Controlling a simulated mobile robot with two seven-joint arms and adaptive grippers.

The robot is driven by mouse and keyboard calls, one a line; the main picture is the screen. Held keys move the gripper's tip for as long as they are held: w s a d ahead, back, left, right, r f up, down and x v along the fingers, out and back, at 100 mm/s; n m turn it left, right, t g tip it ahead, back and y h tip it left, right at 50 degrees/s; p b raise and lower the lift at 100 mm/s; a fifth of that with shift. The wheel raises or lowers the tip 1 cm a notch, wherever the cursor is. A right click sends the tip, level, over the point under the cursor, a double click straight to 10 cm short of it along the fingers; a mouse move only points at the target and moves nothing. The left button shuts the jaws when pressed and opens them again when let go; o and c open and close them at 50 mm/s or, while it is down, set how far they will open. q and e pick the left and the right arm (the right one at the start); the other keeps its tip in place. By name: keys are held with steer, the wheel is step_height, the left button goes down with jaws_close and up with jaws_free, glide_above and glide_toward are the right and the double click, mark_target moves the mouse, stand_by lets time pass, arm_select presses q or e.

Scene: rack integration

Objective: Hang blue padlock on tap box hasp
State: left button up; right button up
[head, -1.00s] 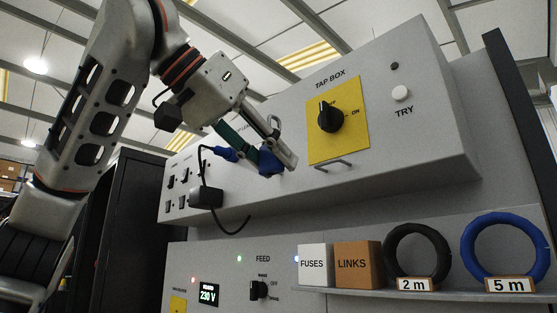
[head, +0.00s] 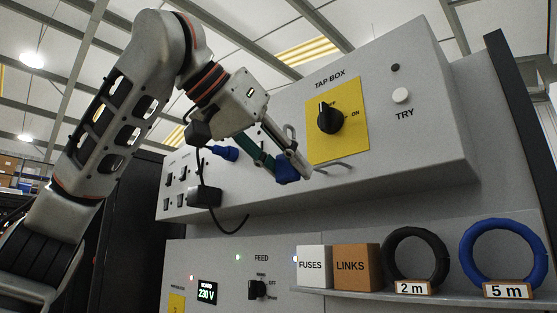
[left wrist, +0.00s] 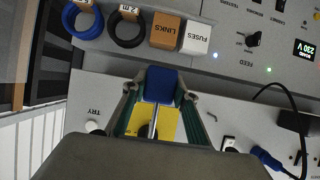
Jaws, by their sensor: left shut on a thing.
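My left gripper (head: 290,167) is shut on the blue padlock (head: 287,172). The padlock also shows between the fingers in the left wrist view (left wrist: 160,84), with a metal rod, seemingly its shackle, running down the picture from its body. The tap box (head: 420,130) carries a yellow plate (head: 353,135) with a black rotary switch (head: 329,117). The hasp (head: 338,166), a thin metal loop, sticks out below this plate. In the head view the padlock is just left of the hasp; I cannot tell whether they touch. My right gripper is not in view.
A blue plug (head: 224,153) and a black cable hang at the box's left. Below, a shelf (head: 450,297) holds a fuses box (head: 312,266), a links box (head: 352,265), a black coil (head: 389,265) and a blue coil (head: 467,262). The space before the box's right side is clear.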

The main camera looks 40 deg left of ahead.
arm_select(q)
steer(key=shift+w+d, duration=0.15)
steer(key=shift+w, duration=0.6)
steer(key=shift+w+d+p, duration=0.25)
steer(key=shift+w, duration=1.4)
steer(key=shift+w+d+p, duration=0.2)
steer(key=shift+w+p, duration=0.1)
steer(key=shift+w, duration=1.4)
steer(key=shift+w+d+p, duration=0.25)
steer(key=shift+w, duration=1.4)
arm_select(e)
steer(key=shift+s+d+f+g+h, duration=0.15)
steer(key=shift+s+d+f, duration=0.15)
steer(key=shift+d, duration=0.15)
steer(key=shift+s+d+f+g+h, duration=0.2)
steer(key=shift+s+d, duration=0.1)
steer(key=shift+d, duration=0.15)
